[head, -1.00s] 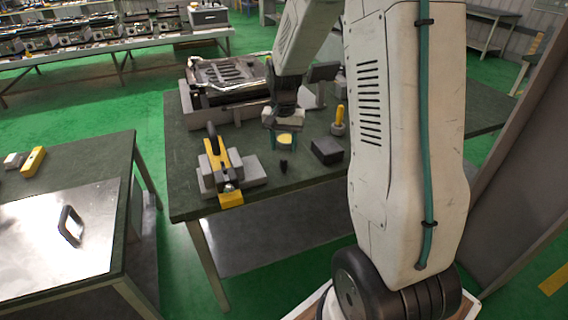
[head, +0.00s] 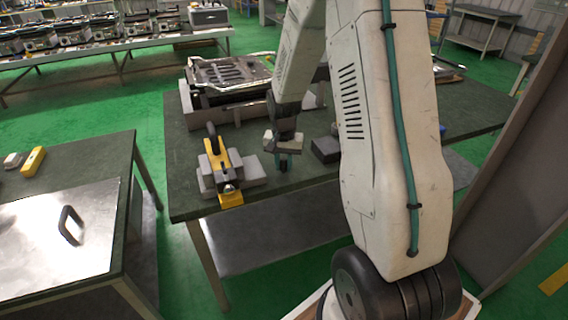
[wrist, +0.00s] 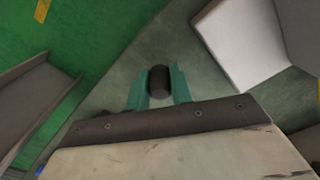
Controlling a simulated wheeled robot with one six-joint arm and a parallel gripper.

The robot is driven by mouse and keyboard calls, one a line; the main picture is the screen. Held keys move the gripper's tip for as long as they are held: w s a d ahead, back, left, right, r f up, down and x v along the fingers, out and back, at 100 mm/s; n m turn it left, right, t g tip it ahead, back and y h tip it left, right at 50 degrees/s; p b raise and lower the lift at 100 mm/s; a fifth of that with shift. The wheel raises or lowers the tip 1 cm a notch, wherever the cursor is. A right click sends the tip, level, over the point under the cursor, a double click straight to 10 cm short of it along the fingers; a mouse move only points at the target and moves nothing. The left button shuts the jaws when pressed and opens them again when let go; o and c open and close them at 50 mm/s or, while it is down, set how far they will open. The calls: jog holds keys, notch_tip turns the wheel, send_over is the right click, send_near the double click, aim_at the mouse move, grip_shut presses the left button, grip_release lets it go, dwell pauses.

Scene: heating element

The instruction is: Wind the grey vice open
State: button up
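The grey vice (head: 250,172) stands on the green-topped table, with a yellow bar (head: 218,160) and a dark, upright handle on it. A pale grey block, which looks like part of the vice, shows at the upper right of the wrist view (wrist: 242,42). My gripper (head: 284,164) is low over the table, just right of the vice, pointing down. In the wrist view its two teal fingers (wrist: 160,78) stand apart, either side of a small dark cylinder (wrist: 158,82). I cannot tell if they touch it. The arm hides part of the table.
A dark block (head: 325,150) sits just right of my gripper. A grey tray with a metal part (head: 228,75) stands behind. A separate bench with a metal plate (head: 60,240) is at left. The table's front edge is close to the gripper.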

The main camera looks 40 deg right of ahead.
grip_shut()
jog(key=shift+d+n, duration=0.1)
jog(key=shift+n, duration=0.2)
jog(key=n, duration=0.1)
jog(key=d+n, duration=0.1)
jog(key=n, duration=0.2)
jog(key=shift+s+d, duration=0.3)
jog(key=shift+s, duration=0.1)
jog(key=d+n, duration=0.1)
jog(key=n, duration=0.1)
jog(key=d+n, duration=0.1)
jog(key=n, duration=0.2)
jog(key=shift+d+n, duration=0.1)
jog(key=shift+n, duration=0.2)
jog(key=n, duration=0.1)
jog(key=d+n, duration=0.1)
jog(key=n, duration=0.1)
jog(key=w+d+n, duration=0.1)
jog(key=n, duration=0.1)
jog(key=shift+w, duration=0.1)
jog(key=shift+w+d+n, duration=0.15)
jog(key=shift+w+n, duration=0.1)
jog(key=shift+n, duration=0.7)
jog(key=shift+w+d+n, duration=0.2)
jog(key=shift+w+n, duration=0.1)
jog(key=shift+n, duration=0.6)
jog(key=shift+w+d+n, duration=0.15)
jog(key=shift+w+n, duration=0.1)
jog(key=shift+n, duration=0.7)
